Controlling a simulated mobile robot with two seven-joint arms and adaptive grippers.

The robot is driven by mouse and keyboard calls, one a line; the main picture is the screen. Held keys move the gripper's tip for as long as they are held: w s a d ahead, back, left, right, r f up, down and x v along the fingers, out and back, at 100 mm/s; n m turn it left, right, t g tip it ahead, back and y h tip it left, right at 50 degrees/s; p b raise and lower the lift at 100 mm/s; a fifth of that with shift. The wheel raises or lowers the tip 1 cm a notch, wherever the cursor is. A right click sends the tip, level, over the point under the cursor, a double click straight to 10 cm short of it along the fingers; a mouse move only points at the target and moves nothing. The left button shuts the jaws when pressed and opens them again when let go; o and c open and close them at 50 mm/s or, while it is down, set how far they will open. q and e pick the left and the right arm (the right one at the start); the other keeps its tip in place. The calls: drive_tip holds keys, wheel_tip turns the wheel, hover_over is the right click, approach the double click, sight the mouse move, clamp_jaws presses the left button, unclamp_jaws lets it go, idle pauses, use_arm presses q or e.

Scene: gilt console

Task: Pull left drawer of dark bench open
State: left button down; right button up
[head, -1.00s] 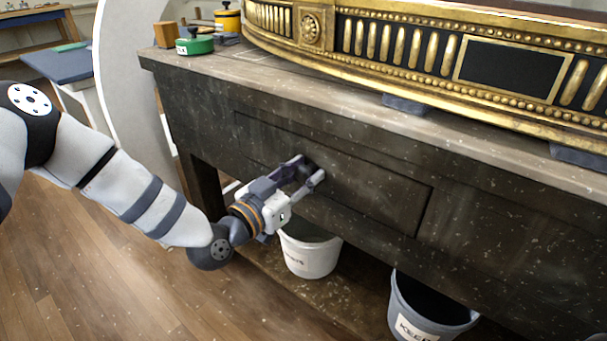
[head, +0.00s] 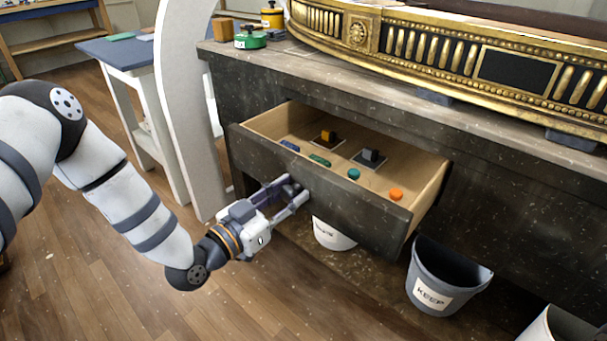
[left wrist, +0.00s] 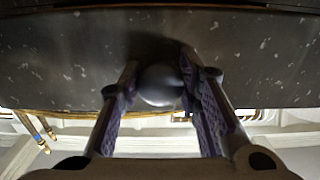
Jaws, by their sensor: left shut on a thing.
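The dark bench (head: 300,85) has its left drawer (head: 330,202) pulled out, with the pale wooden inside showing. Small things lie in it, among them an orange round piece (head: 396,194), a teal round piece (head: 353,174), a green piece (head: 320,160) and two blocks on dark squares. My left gripper (head: 297,190) is at the drawer's front, shut on its dark round knob. In the left wrist view the knob (left wrist: 160,84) sits between the two fingers. My right gripper is not in view.
A bucket marked KEEP (head: 447,275) and a white bucket (head: 333,235) stand under the bench. A gilt console piece (head: 440,50) and a green tin (head: 251,38) are on the bench top. A blue-topped table (head: 125,50) stands at the left, with open floor in front.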

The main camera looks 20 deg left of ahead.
use_arm(q)
drive_tip(key=p+v, duration=0.2)
drive_tip(key=v, duration=0.6)
drive_tip(key=shift+s, duration=0.35)
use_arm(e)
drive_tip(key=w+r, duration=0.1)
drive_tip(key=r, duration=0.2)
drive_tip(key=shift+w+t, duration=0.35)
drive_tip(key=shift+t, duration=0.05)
use_arm(q)
drive_tip(key=shift+a, duration=0.15)
drive_tip(key=c, duration=1.2)
unclamp_jaws()
drive_tip(key=shift+o, duration=0.2)
drive_tip(key=v, duration=1.2)
